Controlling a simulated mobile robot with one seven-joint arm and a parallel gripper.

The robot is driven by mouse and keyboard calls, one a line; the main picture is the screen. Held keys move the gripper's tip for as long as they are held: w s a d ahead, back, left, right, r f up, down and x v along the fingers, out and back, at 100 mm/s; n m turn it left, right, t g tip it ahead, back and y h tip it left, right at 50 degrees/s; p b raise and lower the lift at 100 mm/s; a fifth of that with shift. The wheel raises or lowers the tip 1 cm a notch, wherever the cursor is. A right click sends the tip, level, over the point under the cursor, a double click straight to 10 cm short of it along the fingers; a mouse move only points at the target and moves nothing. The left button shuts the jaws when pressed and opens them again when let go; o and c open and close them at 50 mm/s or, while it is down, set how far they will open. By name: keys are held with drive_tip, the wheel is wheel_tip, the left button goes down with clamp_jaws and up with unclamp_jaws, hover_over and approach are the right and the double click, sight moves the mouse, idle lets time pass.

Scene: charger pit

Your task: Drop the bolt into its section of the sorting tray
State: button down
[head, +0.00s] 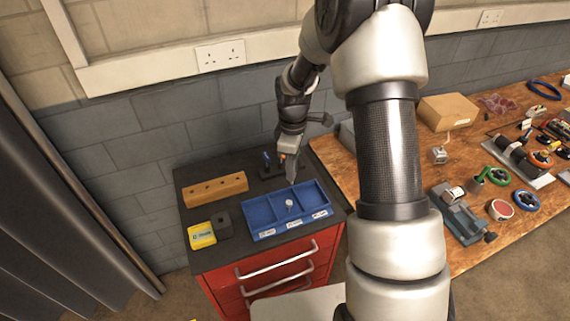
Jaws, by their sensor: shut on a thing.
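The blue sorting tray (264,235) sits on the dark top of the red drawer cabinet. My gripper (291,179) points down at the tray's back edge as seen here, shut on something. What it holds is too small and hidden to make out, so I cannot confirm that it is the bolt.
A black rack (268,173) with a blue-topped item stands behind the tray. To the left are a wooden block with holes (214,190), a yellow box (201,236) and a dark block (223,223). A cluttered wooden bench (465,262) adjoins on the right.

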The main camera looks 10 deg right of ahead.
drive_tip(key=shift+f+b, duration=1.85)
drive_tip(key=shift+f, duration=1.1)
drive_tip(key=c, duration=1.6)
unclamp_jaws()
drive_tip(key=shift+r, duration=0.1)
wheel_tip(320, 180, up, 17)
drive_tip(key=shift+r, duration=0.15)
